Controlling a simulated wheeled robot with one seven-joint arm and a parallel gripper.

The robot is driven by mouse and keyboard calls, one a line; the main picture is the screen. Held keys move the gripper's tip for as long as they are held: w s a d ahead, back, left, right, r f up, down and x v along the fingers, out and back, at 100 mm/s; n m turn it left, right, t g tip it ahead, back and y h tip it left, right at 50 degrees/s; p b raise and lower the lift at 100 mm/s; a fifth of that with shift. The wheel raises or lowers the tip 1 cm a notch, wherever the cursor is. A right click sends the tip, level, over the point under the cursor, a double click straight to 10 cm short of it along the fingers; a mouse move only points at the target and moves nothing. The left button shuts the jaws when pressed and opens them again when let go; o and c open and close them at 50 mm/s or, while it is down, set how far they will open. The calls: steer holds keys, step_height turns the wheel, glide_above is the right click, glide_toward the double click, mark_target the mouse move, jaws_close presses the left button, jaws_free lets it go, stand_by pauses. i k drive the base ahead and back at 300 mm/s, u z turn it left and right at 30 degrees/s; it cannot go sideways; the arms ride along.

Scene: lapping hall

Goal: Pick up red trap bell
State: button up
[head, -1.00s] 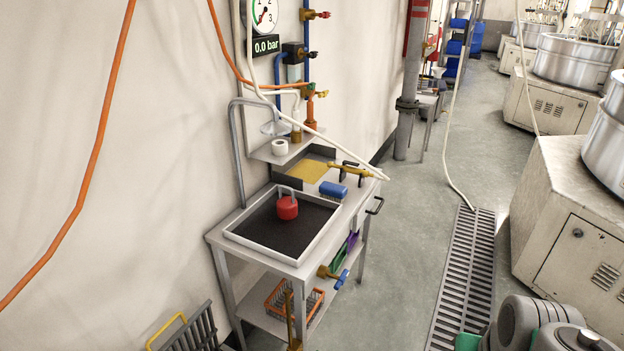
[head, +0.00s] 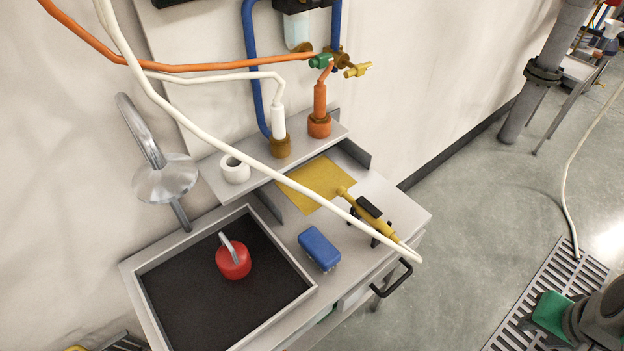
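The red trap bell (head: 233,262) stands on the dark floor of a shallow light-rimmed tray (head: 301,297) on the cart. It is a short red body with a grey looped handle on top. Nothing touches it, and its top and handle are in plain sight.
A blue brush (head: 319,248) lies right of the tray. A yellow-handled tool (head: 369,215) and a yellow sheet (head: 317,184) lie behind it. A white hose (head: 255,152) hangs across the cart. A metal disc on a bent pipe (head: 166,180) stands behind the tray. Open floor lies right.

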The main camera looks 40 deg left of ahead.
mark_target(233, 260)
steer(key=i, duration=1.2)
steer(key=u, duration=5.4)
steer(key=i, duration=0.45)
